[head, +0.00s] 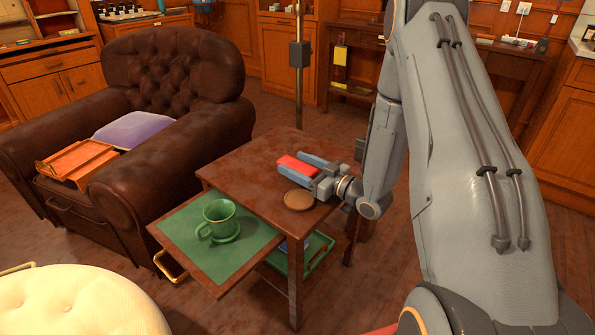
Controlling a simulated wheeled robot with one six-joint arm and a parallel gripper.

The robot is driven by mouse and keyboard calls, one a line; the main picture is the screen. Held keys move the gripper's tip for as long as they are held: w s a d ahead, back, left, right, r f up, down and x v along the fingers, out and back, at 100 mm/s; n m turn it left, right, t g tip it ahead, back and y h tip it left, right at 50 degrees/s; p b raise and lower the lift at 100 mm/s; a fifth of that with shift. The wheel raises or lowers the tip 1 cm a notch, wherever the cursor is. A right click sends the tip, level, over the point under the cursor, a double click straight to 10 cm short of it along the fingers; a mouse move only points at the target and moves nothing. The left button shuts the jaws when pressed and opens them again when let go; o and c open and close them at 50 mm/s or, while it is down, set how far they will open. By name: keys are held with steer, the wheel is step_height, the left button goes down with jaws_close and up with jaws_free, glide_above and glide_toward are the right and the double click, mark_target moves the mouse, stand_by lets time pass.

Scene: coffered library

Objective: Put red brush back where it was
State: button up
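My gripper (298,167) is over the top of the small wooden side table (245,172), reaching in from the right. Its two blue-grey fingers lie on either side of a red block-like piece, which looks like the red brush (296,166). The fingers appear shut on it. The brush lies level, at or just above the tabletop; I cannot tell whether it touches. Bristles are not visible, and part of the brush is hidden by the fingers.
A round brown coaster (298,200) lies beside the gripper. A green-topped pull-out leaf (180,228) holds a green cup (220,216) on a saucer. A green tray (316,259) sits below. A leather armchair (174,72) stands left, a cream ottoman (78,302) front left.

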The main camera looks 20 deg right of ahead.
steer(key=c, duration=1.2)
steer(key=shift+r+p, duration=0.35)
steer(key=shift+p, duration=0.15)
